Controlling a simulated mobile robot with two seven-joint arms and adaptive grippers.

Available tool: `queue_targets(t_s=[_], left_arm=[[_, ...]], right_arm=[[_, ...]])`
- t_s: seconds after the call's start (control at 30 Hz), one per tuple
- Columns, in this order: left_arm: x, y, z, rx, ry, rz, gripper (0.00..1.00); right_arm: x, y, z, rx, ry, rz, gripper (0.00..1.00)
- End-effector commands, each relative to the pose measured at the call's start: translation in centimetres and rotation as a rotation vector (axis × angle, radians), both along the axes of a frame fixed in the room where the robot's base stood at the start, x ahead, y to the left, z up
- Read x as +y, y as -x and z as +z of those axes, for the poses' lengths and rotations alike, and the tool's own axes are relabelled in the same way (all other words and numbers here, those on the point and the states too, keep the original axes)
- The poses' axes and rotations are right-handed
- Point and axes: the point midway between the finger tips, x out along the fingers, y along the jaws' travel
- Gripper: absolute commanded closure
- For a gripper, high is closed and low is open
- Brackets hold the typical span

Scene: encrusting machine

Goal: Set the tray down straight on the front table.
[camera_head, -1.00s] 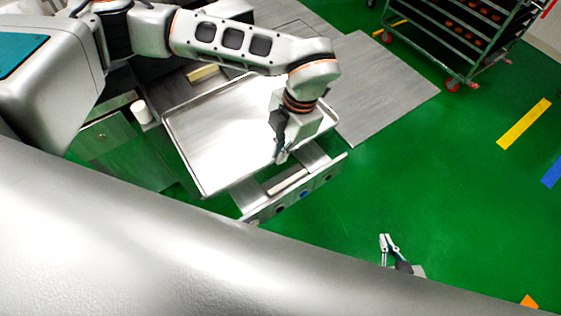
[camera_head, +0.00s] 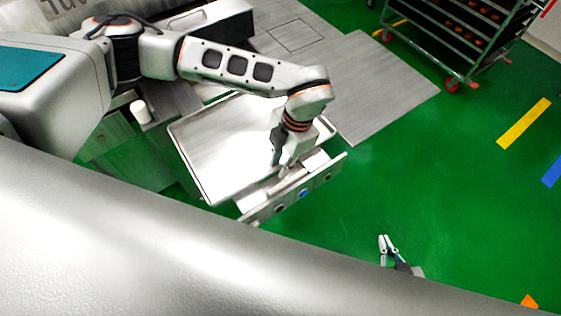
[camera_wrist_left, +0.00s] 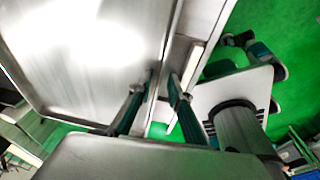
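The tray (camera_head: 215,145) is a shallow bright metal sheet with a raised rim, lying over the metal front table (camera_head: 318,161) in the head view. The table's front panel with round buttons shows past the tray's near right side. My left gripper (camera_head: 279,163) is at the tray's right edge. In the left wrist view, its two fingers (camera_wrist_left: 162,76) stand on either side of the rim of the tray (camera_wrist_left: 70,85), closed on it. Whether the tray's underside touches the table is hidden. My right gripper (camera_head: 389,238) is empty over the green floor, its fingertips slightly apart.
A rack (camera_head: 470,35) with several shelves of brown items stands at the top right. A white cup-like object (camera_head: 141,111) is left of the tray. A grey floor plate (camera_head: 375,90) lies behind.

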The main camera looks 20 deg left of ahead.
Motion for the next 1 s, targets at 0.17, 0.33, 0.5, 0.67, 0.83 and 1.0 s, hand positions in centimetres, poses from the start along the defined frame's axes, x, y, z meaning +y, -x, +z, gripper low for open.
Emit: queue_targets(t_s=[0.17,0.33,0.5,0.67,0.83,1.0], left_arm=[[0.0,0.0,0.0,-0.001,0.001,0.0,0.79],[0.0,0.0,0.2,-0.001,0.001,0.0,0.79],[-0.3,-0.3,1.8,-0.004,0.002,-0.002,0.79],[-0.9,-0.7,4.9,-0.006,0.001,-0.001,0.79],[-1.4,-1.0,8.3,-0.006,0.001,-0.001,0.79],[-1.9,-1.2,10.7,-0.004,0.0,-0.001,0.79]], right_arm=[[0.0,0.0,0.0,0.0,0.0,0.0,1.0],[0.0,0.0,0.2,-0.002,-0.001,0.0,1.0],[0.0,-0.1,0.2,-0.004,-0.001,0.0,1.0],[0.0,-0.1,0.2,-0.004,-0.001,0.0,1.0],[0.0,-0.1,0.2,-0.003,-0.001,0.0,1.0],[0.0,-0.1,0.1,-0.003,-0.002,0.0,1.0]])
